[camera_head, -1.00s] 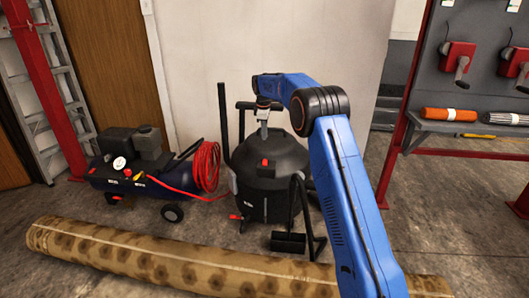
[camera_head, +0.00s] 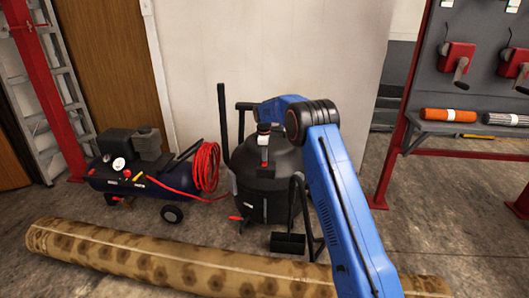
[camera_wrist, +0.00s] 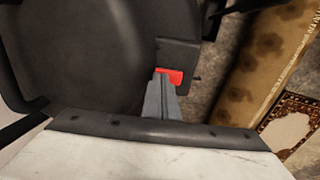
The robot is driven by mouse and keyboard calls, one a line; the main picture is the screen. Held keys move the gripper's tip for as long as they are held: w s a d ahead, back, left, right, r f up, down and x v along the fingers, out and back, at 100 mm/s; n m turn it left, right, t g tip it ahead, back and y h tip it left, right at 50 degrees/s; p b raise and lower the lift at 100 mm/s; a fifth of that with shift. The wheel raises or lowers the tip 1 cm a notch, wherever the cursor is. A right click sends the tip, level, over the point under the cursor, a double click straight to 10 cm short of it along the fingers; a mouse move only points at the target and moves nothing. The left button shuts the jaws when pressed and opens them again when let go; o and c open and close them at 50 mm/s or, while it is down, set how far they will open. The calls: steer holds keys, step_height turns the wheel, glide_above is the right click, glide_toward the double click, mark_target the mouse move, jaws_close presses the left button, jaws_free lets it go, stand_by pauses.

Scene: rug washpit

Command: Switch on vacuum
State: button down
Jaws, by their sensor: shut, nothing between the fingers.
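The vacuum (camera_head: 285,172) is a dark drum standing on the floor behind the rolled rug, with a rounded lid. A red switch (camera_head: 264,164) sits on a small black housing at the front of its lid. My gripper (camera_head: 264,155) is shut and empty, pointing down with its fingertips right at the switch. In the wrist view, the closed fingertips (camera_wrist: 163,77) overlap the left part of the red switch (camera_wrist: 175,75). I cannot tell whether they touch it or whether the switch is pressed.
A compressor (camera_head: 135,180) with a coiled red hose (camera_head: 205,168) stands left of the vacuum. A rolled rug (camera_head: 150,262) lies across the floor in front. A red-framed rack with a shelf (camera_head: 470,128) stands at the right. A wall (camera_head: 270,50) is close behind the vacuum.

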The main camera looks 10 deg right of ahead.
mark_target(264, 166)
steer(key=shift+f, duration=0.2)
steer(key=shift+w+f, duration=0.15)
steer(key=shift+f, duration=0.05)
stand_by(0.4)
steer(key=shift+s+a, duration=0.2)
steer(key=shift+s, duration=0.6)
steer(key=shift+r, duration=0.1)
steer(key=shift+r, duration=0.5)
step_height(264, 166, up, 13)
steer(key=s, duration=0.1)
steer(key=shift+s+a, duration=0.3)
steer(key=shift+s, duration=0.05)
